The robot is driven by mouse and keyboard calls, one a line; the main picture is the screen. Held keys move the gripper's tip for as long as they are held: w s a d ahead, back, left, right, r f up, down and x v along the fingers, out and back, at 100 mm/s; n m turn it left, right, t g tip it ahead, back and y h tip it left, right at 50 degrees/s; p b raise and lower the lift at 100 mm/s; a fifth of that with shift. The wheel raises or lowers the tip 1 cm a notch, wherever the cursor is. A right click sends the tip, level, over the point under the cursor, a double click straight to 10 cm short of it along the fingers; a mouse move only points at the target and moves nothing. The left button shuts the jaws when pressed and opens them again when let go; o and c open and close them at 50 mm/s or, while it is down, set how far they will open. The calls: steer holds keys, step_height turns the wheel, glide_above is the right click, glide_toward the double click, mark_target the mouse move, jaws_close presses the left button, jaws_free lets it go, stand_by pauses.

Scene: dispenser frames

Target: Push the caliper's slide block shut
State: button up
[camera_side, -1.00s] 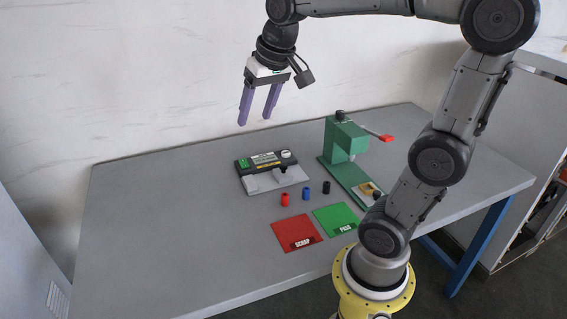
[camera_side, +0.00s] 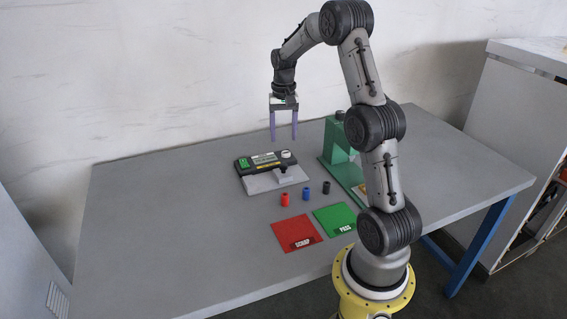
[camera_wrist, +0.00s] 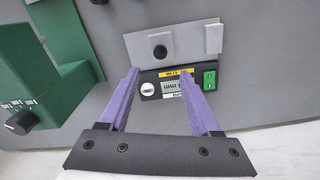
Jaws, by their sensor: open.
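The caliper (camera_side: 265,161) lies on the table, with a dark body, a small display, a green label and a pale grey plate. Its slide block (camera_wrist: 160,46) carries a black knob, which also shows in the side view. In the wrist view a gap separates the slide block from the pale fixed jaw (camera_wrist: 213,38) at its right. My gripper (camera_side: 284,139) is open and empty, with purple fingers pointing down above and behind the caliper. In the wrist view its fingertips (camera_wrist: 159,74) overlap the caliper's dark body; contact cannot be told there, but the side view shows them raised.
A green press (camera_side: 338,150) stands right of the caliper, close to my arm. Red (camera_side: 285,200), blue (camera_side: 306,194) and black (camera_side: 326,187) bushings stand in front, with a red SCRAP mat (camera_side: 292,230) and green PASS mat (camera_side: 333,215). The table's left side is clear.

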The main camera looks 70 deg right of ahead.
mark_target(283, 165)
step_height(283, 165, down, 11)
steer(key=shift+f, duration=0.1)
stand_by(0.3)
jaws_close()
stand_by(1.4)
